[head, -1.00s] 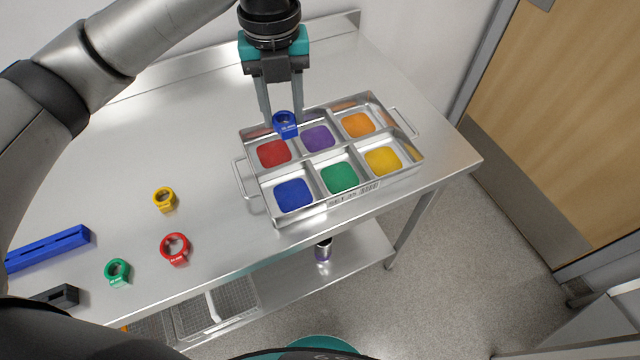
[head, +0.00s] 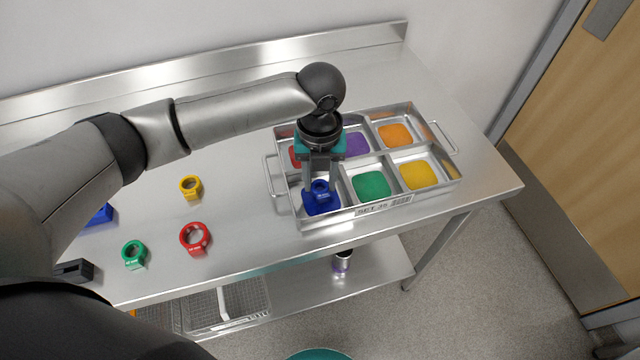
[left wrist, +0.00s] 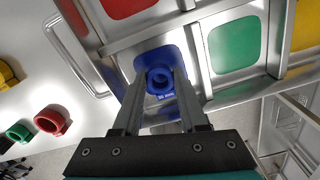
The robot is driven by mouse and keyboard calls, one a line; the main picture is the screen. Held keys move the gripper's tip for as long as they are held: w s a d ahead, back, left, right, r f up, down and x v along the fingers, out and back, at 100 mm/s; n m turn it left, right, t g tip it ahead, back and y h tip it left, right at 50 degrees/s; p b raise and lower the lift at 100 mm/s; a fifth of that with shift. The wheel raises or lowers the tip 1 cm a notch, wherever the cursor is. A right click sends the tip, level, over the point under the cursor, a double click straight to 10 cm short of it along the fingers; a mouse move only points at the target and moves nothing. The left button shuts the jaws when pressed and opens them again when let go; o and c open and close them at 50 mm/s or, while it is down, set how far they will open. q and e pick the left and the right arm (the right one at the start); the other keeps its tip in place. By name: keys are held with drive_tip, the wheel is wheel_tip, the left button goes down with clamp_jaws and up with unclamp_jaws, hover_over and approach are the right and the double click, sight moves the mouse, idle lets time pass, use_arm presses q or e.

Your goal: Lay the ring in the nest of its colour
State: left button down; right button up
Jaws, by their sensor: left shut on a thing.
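My left gripper (head: 321,190) is shut on the blue ring (head: 320,187), over the blue nest (head: 312,207) at the front left of the metal tray (head: 331,221). In the left wrist view the blue ring (left wrist: 160,80) sits between the fingertips, with the blue nest (left wrist: 150,58) behind it. I cannot tell whether the ring touches the nest. The other nests are red (head: 295,155), purple (head: 357,145), orange (head: 394,135), green (head: 371,187) and yellow (head: 415,175). The red nest is partly hidden by my gripper. My right gripper is not in view.
A yellow ring (head: 190,188), a red ring (head: 195,239) and a green ring (head: 134,255) stand on the steel table (head: 240,225) left of the tray. A blue block (head: 101,215) and a black block (head: 75,270) lie at the left, partly hidden. The tray's dividers stand around the nest.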

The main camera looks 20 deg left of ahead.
use_arm(q)
drive_tip(key=shift+f, duration=0.9)
drive_tip(key=shift+c, duration=2.2)
unclamp_jaws()
wheel_tip(320, 180, up, 12)
drive_tip(key=p, duration=0.2)
drive_tip(key=shift+r, duration=0.1)
